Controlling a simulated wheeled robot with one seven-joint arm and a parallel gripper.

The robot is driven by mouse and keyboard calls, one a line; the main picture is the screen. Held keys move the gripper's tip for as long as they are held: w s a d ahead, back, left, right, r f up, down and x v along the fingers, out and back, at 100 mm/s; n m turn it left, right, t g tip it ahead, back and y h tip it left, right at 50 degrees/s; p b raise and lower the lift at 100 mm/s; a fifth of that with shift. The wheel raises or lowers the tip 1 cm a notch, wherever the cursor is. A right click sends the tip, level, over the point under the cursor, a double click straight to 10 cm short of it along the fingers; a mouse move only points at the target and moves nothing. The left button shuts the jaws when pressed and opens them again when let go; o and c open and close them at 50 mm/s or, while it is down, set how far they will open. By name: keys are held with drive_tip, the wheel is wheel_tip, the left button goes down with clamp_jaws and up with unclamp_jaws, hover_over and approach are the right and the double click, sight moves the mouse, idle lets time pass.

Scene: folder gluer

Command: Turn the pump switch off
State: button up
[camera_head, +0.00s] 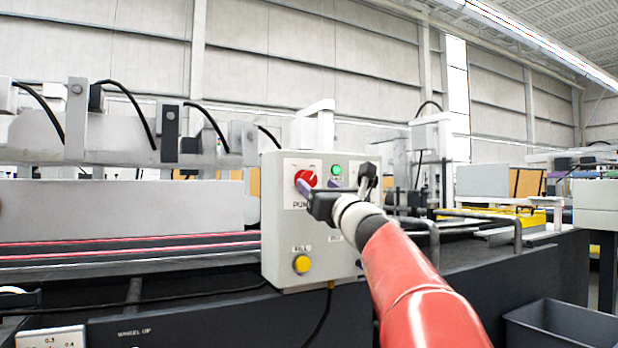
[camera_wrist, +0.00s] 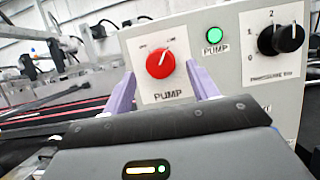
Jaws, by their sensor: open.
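The pump switch (camera_head: 306,181) is a red round knob on a white plate at the upper left of a grey control box (camera_head: 283,262). In the wrist view the red knob (camera_wrist: 160,64) has a white pointer line slanting up and right, toward the right-hand label of its plate. A green pump lamp (camera_wrist: 214,33) beside it is lit. My gripper (camera_wrist: 157,90) is open. Its two purple fingers stand left and right of the knob with gaps on both sides. I cannot tell how near the fingertips are to the panel.
A black selector knob (camera_wrist: 281,38) with numbers sits right of the lamp. A yellow button (camera_head: 302,264) is low on the box. The machine's belts (camera_head: 130,249) run to the left. A dark bin (camera_head: 560,330) stands at the lower right.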

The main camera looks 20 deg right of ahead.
sight(310, 179)
drive_tip(key=shift+p+x, duration=0.4)
drive_tip(key=shift+x, duration=1.2)
drive_tip(key=shift+c, duration=0.5)
drive_tip(key=c, duration=0.9)
